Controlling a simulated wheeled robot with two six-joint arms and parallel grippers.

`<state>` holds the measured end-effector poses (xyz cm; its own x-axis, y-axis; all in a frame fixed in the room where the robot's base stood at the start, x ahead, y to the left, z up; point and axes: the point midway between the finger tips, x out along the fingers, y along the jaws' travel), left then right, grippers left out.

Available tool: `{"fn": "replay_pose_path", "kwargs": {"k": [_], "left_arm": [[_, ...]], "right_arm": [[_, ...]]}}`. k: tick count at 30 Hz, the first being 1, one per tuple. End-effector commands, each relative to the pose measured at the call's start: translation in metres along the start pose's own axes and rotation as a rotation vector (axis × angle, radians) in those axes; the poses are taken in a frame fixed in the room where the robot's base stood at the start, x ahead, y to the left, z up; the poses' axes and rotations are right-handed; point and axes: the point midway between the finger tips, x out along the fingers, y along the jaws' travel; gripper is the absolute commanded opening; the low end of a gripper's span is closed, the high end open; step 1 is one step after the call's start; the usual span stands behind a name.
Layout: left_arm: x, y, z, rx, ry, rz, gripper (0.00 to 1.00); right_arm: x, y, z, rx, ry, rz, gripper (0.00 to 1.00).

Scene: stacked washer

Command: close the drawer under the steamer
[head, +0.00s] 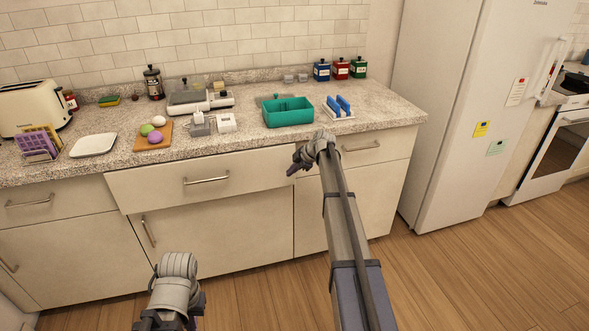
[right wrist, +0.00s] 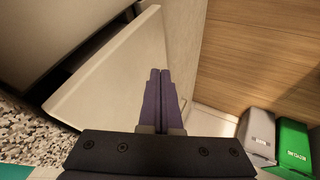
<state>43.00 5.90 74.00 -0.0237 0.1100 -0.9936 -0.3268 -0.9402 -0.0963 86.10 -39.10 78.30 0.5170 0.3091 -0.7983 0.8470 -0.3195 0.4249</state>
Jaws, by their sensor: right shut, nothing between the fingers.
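The drawer (head: 150,186) under the counter is pulled out a little; its wide cream front with a bar handle (head: 206,180) stands forward of the cabinet. A flat grey appliance (head: 188,108), perhaps the steamer, sits on the counter above it. In the right wrist view the drawer front (right wrist: 115,72) is a pale panel with a dark gap behind it. My right gripper (head: 296,162) is shut and empty at the drawer's right end; its purple fingers (right wrist: 160,98) overlap the panel, contact unclear. My left gripper (head: 172,318) is low at the bottom edge, its fingers unclear.
The counter holds a toaster (head: 33,106), a white plate (head: 93,145), a cutting board (head: 152,141), a teal bin (head: 288,113) and a blue rack (head: 338,105). A fridge (head: 460,110) stands right. The wrist view shows grey (right wrist: 258,134) and green (right wrist: 292,145) bins. Wooden floor lies open in front.

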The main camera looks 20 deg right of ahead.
Motion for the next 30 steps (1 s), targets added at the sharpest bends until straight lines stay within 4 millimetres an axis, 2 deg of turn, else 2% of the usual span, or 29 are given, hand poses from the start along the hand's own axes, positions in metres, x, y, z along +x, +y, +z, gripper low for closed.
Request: {"fn": "replay_pose_path", "kwargs": {"k": [3, 11, 21, 25, 30], "left_arm": [[-0.002, 0.0, 0.0, 0.0, 0.0, 0.0, 0.0], [-0.028, -0.003, 0.002, 0.0, 0.0, 0.0, 0.0], [-0.073, -0.007, 0.004, -0.001, 0.0, 0.0, 0.0], [-0.08, -0.008, 0.005, -0.001, 0.0, 0.0, 0.0], [-0.079, -0.008, 0.005, -0.001, 0.0, 0.0, 0.0]], "right_arm": [[-0.003, -0.011, -0.011, -0.002, 0.0, 0.0, 0.0], [-0.033, -0.007, -0.011, -0.001, 0.0, 0.001, 0.0], [-0.089, -0.007, -0.011, 0.0, 0.0, 0.0, 0.0], [-0.1, -0.007, -0.009, -0.001, 0.0, 0.0, 0.0], [-0.1, -0.009, -0.007, -0.001, -0.003, 0.001, 0.0]]}}
